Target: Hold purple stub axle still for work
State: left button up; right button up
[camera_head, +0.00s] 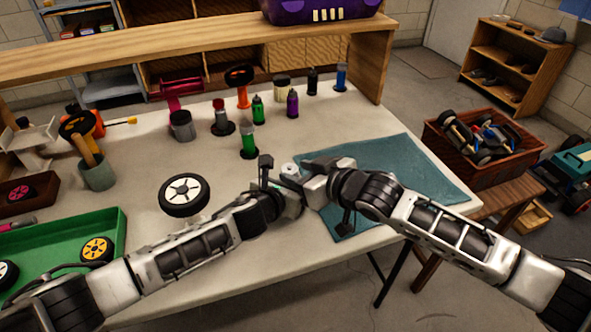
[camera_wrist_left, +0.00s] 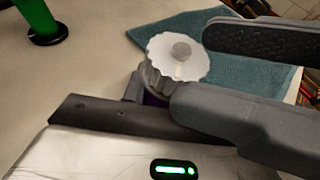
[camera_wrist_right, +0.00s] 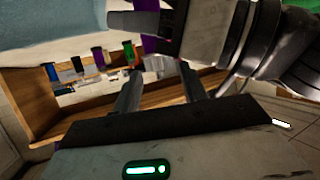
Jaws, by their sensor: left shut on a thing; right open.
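The purple stub axle (camera_wrist_right: 148,22) shows as a purple piece in my left gripper (camera_head: 282,184). That gripper is shut on it above the table. A silver scalloped hub with a round grey centre (camera_wrist_left: 177,57) sits at the axle's end, its face towards the left wrist camera. The purple (camera_wrist_left: 154,97) shows just below the hub. It is mostly hidden by the fingers. My right gripper (camera_wrist_left: 190,70) is open, with one finger above and right of the hub and the other below it. I cannot tell whether either finger touches it.
A teal mat (camera_head: 410,165) lies under the right arm. Several bottles, including a green one (camera_head: 249,140), stand behind. A loose wheel (camera_head: 184,193) and a green tray (camera_head: 62,248) are at the left. A wooden shelf (camera_head: 180,47) spans the back.

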jog(key=shift+x, duration=0.9)
jog(key=c, duration=0.7)
jog(key=shift+s+a+m+t, duration=0.25)
jog(key=shift+a+m+t, duration=0.05)
jog(key=shift+a+m, duration=0.1)
jog(key=shift+r+m+t+h, duration=0.1)
jog(key=shift+m+t+h, duration=0.5)
jog(key=shift+m+h, duration=0.45)
jog(key=shift+d+h, duration=0.1)
jog(key=shift+h, duration=0.35)
jog(key=o, duration=0.7)
